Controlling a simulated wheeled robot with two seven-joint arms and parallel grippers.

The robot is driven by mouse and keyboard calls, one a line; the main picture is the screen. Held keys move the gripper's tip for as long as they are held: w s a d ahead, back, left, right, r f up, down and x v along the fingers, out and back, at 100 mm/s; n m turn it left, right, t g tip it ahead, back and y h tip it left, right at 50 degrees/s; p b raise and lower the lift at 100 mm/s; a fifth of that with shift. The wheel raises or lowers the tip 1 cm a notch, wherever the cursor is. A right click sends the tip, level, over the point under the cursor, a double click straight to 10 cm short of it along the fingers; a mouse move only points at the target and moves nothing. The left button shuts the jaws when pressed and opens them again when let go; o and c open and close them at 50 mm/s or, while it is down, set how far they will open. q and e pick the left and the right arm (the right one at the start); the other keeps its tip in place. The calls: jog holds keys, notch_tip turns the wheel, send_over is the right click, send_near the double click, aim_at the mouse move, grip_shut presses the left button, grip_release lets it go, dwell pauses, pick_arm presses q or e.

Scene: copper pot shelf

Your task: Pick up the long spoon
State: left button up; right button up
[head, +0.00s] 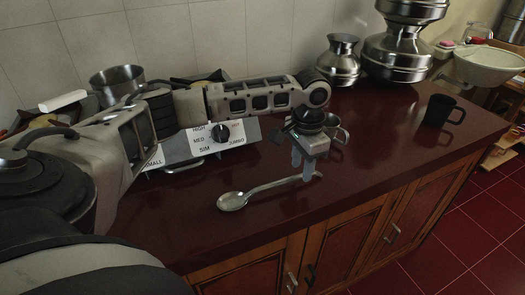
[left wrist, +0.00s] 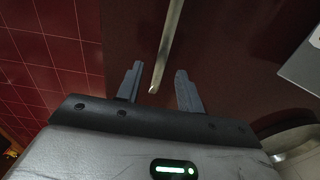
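The long spoon (head: 262,190) lies on the dark red counter, its bowl to the left and its handle reaching right to my left gripper (head: 303,172). My left gripper points down over the handle's end. In the left wrist view the gripper (left wrist: 160,88) is open, with a finger on each side of the spoon's handle (left wrist: 166,50). The handle's tip shows between the fingers, with gaps on both sides. I cannot tell whether the fingertips reach down to the counter. My right gripper is not in view.
A stove-like appliance with a dial (head: 222,132) stands behind the spoon. A metal cup (head: 337,129) is just behind my left gripper. A black mug (head: 440,110) and metal pots (head: 340,62) stand farther right. The counter (head: 372,150) is clear right of the gripper; its front edge is close.

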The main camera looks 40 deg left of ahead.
pick_arm(q)
notch_tip(320, 180, down, 2)
jog(key=shift+f, duration=0.1)
grip_shut()
